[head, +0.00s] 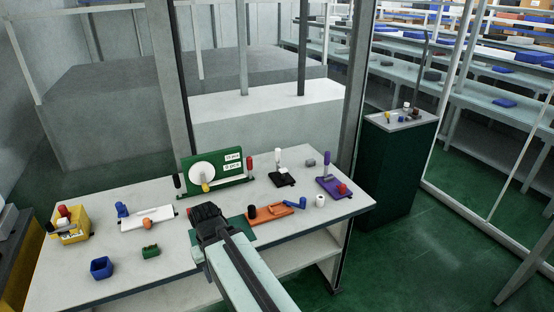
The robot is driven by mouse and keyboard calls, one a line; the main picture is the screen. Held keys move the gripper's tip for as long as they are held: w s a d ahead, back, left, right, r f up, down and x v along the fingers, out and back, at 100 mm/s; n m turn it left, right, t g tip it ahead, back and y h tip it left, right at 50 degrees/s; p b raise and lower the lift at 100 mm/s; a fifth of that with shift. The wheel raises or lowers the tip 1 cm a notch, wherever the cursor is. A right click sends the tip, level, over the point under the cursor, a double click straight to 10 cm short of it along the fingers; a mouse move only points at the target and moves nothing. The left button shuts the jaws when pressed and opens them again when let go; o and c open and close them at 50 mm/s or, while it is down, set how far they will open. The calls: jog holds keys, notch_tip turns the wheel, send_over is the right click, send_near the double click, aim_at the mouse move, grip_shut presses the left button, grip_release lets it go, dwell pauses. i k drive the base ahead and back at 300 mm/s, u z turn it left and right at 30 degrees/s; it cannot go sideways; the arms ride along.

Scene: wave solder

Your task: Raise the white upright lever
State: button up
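The white upright lever (279,157) stands on a small black base (283,181) at the back of the table, right of the green panel. It looks upright. My gripper (207,213) is black and hangs over the middle of the table, in front and to the left of the lever and clear of it. Its fingers are dark and blurred together, so I cannot tell whether they are open or shut. My arm hides part of the table's front.
A green panel (240,176) with a white disc stands left of the lever. An orange fixture (270,213) lies in front.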

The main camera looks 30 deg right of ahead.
aim_at(278, 151)
jog(key=u, duration=0.05)
jog(key=i, duration=0.85)
